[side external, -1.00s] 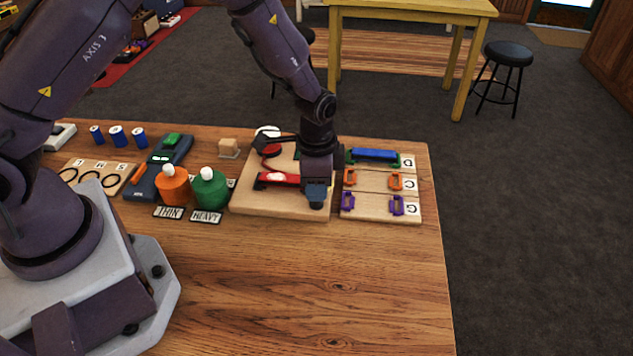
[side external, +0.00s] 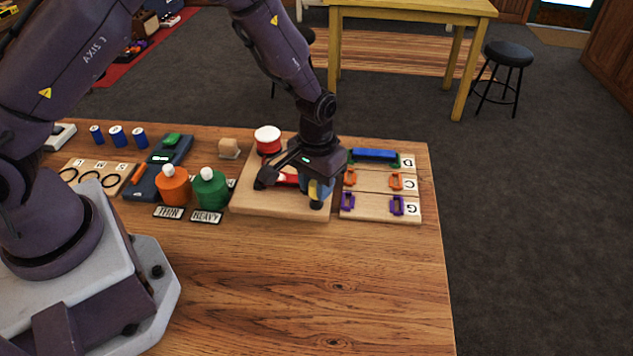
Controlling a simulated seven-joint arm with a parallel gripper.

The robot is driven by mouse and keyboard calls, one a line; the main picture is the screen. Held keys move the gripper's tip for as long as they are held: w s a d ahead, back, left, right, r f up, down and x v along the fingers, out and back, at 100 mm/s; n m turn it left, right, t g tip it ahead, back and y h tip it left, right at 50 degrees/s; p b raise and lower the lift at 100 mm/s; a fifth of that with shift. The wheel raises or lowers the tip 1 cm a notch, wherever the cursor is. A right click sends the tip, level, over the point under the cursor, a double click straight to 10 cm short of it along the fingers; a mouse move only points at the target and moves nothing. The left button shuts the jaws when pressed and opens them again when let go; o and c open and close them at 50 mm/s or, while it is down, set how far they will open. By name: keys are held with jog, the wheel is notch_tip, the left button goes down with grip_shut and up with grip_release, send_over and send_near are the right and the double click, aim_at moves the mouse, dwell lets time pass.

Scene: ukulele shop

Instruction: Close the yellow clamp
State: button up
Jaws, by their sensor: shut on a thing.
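The yellow clamp (side external: 312,189) shows only as a small yellow patch at the right end of the wooden board (side external: 280,206), partly hidden by my gripper. My gripper (side external: 291,189) is low over the board, with one dark fingertip at the left and the other at the right by the yellow patch. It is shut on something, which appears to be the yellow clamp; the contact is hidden. A red and white piece (side external: 288,179) lies between the fingers. A blue part (side external: 326,187) shows beside the yellow patch. How far the clamp is closed cannot be seen.
A red and white round container (side external: 267,139) stands at the board's back. Green (side external: 210,190) and orange (side external: 173,187) bottles stand to the left. A rack (side external: 374,198) with coloured holders is close on the right. The table front (side external: 320,270) is clear.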

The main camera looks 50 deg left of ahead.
jog(key=shift+n, duration=2)
jog(key=o, duration=0.9)
notch_tip(320, 180, up, 13)
jog(key=shift+r, duration=0.1)
